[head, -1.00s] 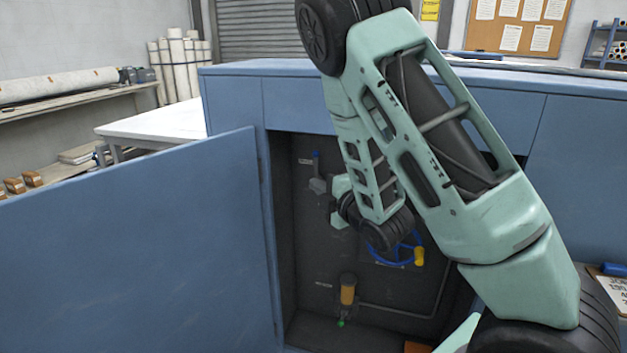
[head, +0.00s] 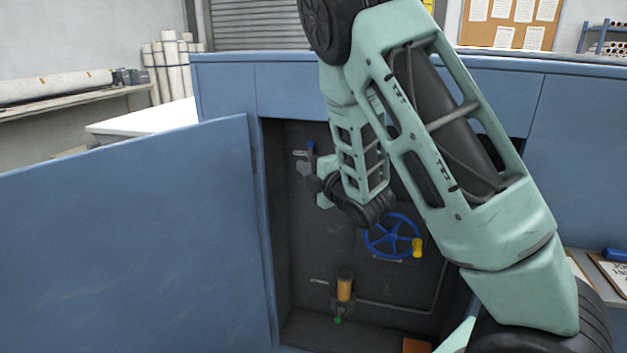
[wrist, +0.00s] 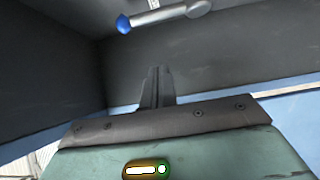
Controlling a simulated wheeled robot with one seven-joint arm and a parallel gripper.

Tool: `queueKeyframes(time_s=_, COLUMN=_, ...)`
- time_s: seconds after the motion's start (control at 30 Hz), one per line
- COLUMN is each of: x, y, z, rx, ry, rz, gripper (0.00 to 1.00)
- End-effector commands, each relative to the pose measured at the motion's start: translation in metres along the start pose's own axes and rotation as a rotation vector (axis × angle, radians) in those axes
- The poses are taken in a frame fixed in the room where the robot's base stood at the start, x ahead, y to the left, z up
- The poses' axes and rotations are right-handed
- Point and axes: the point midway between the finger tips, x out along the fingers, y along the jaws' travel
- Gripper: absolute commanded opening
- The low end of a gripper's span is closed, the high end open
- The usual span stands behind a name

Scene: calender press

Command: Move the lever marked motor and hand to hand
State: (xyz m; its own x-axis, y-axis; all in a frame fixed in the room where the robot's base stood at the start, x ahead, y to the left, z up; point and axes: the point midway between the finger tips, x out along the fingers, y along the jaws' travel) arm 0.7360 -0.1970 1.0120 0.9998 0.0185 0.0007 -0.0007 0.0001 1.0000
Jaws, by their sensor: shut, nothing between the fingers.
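The lever shows in the head view as a blue knob (head: 311,146) on a short stem, standing about upright high on the cabinet's left inside. A small label (head: 299,153) is beside it. In the wrist view the lever's grey bar (wrist: 168,17) runs from the blue knob (wrist: 123,24) to a round pivot (wrist: 200,9). My gripper (head: 304,168) is close to the lever, just below the knob in the head view. In the wrist view its fingers (wrist: 157,84) are together and empty, with a visible gap to the bar. My wrist partly hides the lever's lower end.
The open blue cabinet door (head: 130,235) stands at the left. Inside the cabinet are a blue handwheel (head: 390,236) with a yellow handle, an amber cylinder (head: 344,290) and a pipe (head: 395,306). The cabinet's left wall (head: 278,230) is close beside the gripper.

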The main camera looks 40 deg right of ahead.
Motion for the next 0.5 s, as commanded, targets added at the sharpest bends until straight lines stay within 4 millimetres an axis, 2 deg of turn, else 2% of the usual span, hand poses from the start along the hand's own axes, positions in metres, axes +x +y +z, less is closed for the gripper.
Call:
queueKeyframes(time_s=0.1, x=0.026, y=0.004, z=0.0, rx=-0.002, ry=0.001, rz=0.0, gripper=0.0)
queueKeyframes(time_s=0.27, x=0.058, y=0.004, z=0.0, rx=-0.001, ry=0.0, rz=0.0, gripper=0.0)
queueKeyframes(time_s=0.33, x=0.051, y=0.003, z=0.015, rx=-0.001, ry=-0.007, rz=-0.003, gripper=0.0)
queueKeyframes(time_s=0.5, x=0.044, y=0.002, z=0.032, rx=-0.001, ry=-0.004, rz=-0.002, gripper=0.0)
